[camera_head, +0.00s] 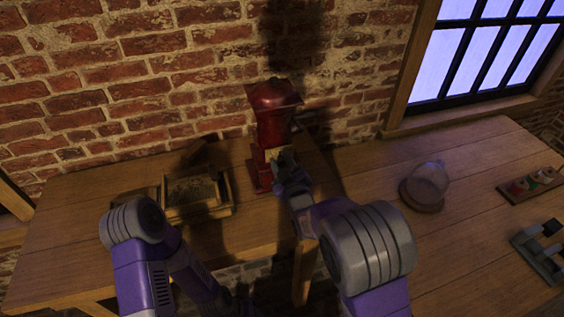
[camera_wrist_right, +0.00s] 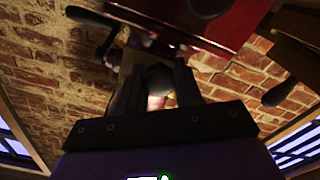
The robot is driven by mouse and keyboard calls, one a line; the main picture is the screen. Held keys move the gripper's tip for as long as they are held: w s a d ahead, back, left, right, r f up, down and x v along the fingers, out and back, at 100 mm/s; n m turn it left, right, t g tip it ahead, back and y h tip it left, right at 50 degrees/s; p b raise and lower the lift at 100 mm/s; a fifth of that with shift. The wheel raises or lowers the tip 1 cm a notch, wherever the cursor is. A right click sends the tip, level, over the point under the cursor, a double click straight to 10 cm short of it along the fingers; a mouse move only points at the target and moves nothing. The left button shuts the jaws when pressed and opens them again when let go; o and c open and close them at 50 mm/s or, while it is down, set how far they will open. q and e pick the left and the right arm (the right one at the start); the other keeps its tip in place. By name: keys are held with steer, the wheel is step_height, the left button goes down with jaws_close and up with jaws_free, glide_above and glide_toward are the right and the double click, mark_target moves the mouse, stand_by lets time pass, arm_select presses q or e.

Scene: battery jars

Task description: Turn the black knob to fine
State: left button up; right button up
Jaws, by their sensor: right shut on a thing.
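The tall dark red machine (camera_head: 275,115) stands upright on the wooden table against the brick wall. My right gripper (camera_head: 281,160) is at its lower front. In the right wrist view, the red body (camera_wrist_right: 215,20) fills the top, and the fingers of my right gripper (camera_wrist_right: 157,88) reach up under it. They are shut on a small dark rounded piece, seemingly the black knob (camera_wrist_right: 158,76). Its marking and its setting cannot be read. My left arm reaches down at the lower left of the head view; its gripper is too dark to make out.
A wooden box (camera_head: 195,193) stands left of the machine. A glass dome (camera_head: 430,180) on a round base, a tray with small coloured pieces (camera_head: 530,184) and a dark metal device (camera_head: 545,250) are on the right. Dark handles (camera_wrist_right: 110,45) stick out beside the fingers.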

steer(key=shift+n, duration=0.3)
steer(key=shift+n+b, duration=0.75)
steer(key=shift+n, duration=0.25)
steer(key=n+b, duration=0.1)
steer(key=n, duration=0.1)
steer(key=shift+n, duration=0.4)
steer(key=n, duration=0.3)
steer(key=shift+n+b, duration=0.3)
steer(key=shift+b, duration=0.05)
steer(key=shift+a+n, duration=0.1)
steer(key=shift+n, duration=1.3)
steer(key=o, duration=1)
steer(key=shift+f, duration=0.1)
